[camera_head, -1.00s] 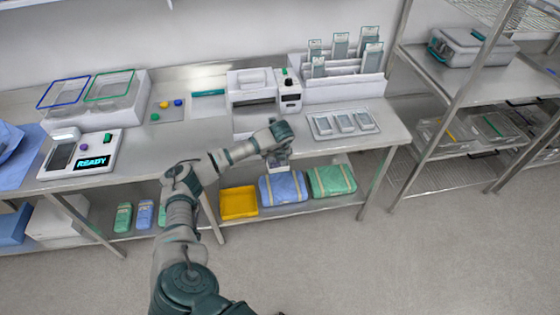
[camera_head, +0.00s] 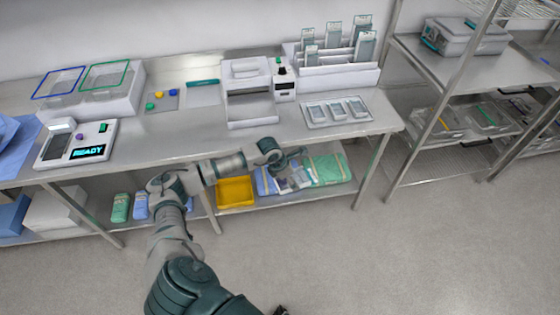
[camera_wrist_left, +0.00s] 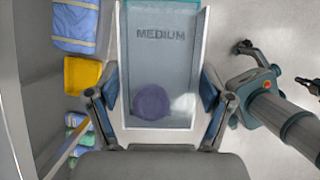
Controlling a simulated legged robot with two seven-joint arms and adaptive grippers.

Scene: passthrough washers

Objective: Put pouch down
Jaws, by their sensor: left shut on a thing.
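My left gripper (camera_wrist_left: 162,105) is shut on a clear pouch (camera_wrist_left: 165,75) marked MEDIUM, with a round purple item (camera_wrist_left: 152,102) inside. The pouch lies between the two fingers and stretches away from them. In the head view my left gripper (camera_head: 292,160) is in front of the bench edge. The pouch (camera_head: 298,179) hangs below it, in front of the blue and green bundles on the lower shelf. I see no support touching the pouch. My right gripper is not in clear view.
The steel bench top (camera_head: 200,125) has a bare stretch left of the white sealer-like device (camera_head: 250,95). A tray (camera_head: 337,112) with several pouches lies to its right. A scale reading READY (camera_head: 75,145) is at left. A yellow bin (camera_head: 236,192) sits on the lower shelf.

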